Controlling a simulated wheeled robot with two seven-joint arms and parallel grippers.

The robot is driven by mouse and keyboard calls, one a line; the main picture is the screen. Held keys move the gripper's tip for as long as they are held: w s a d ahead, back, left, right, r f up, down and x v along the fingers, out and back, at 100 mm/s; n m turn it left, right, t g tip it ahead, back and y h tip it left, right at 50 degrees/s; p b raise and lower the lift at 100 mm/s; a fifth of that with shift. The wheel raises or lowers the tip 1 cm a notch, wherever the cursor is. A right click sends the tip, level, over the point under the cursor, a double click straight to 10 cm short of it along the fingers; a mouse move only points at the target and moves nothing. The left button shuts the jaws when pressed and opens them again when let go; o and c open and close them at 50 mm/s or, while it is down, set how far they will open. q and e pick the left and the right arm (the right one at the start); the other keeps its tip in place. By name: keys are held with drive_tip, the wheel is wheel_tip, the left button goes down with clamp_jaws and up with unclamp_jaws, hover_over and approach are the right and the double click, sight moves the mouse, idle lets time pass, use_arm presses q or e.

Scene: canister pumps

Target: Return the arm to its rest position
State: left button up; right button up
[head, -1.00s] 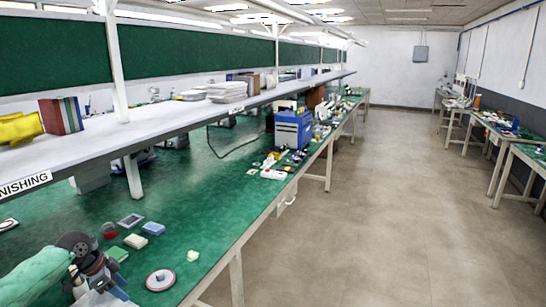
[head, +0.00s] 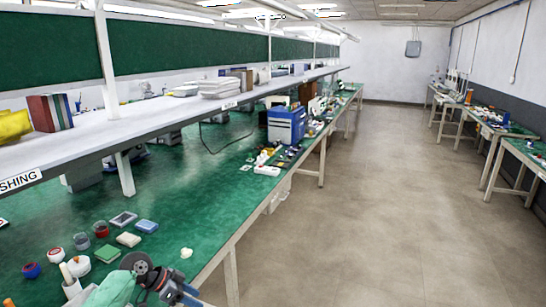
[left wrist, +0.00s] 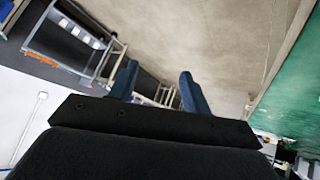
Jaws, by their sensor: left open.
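My right gripper is in neither view.
A blue box (head: 287,124) is farther along. A shelf (head: 150,112) overhangs the bench. The aisle floor (head: 350,220) is clear.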

use_arm(q)
drive_tip(key=s+a+f+n+y, duration=0.2)
drive_tip(key=s+a+f, duration=0.15)
drive_tip(key=f, duration=0.45)
drive_tip(key=s+a+f+n+y, duration=0.1)
drive_tip(key=s+a+f+y, duration=0.1)
drive_tip(key=s+f, duration=0.45)
drive_tip(key=s+a+f+n+y, duration=0.2)
drive_tip(key=s+a+f, duration=0.1)
drive_tip(key=f, duration=0.7)
drive_tip(key=s+a+f+n+y, duration=0.1)
drive_tip(key=s+a+f+y, duration=0.1)
drive_tip(key=s+a+f, duration=0.45)
drive_tip(key=s+a+f+y, duration=0.2)
drive_tip(key=s+a+f, duration=0.2)
drive_tip(key=s, duration=0.6)
drive_tip(key=s+a+f+n+y, duration=0.1)
drive_tip(key=s+a+f+y, duration=0.3)
drive_tip(key=s, duration=0.5)
drive_tip(key=d+f+n+h, duration=0.1)
drive_tip(key=d+f+h, duration=0.1)
drive_tip(key=d, duration=1.3)
drive_tip(key=s+d+f+n+h, duration=0.1)
drive_tip(key=d+h, duration=0.3)
drive_tip(key=d, duration=1.1)
drive_tip(key=shift+f+n, duration=0.55)
drive_tip(key=shift+n, duration=0.05)
drive_tip(key=shift+s, duration=0.1)
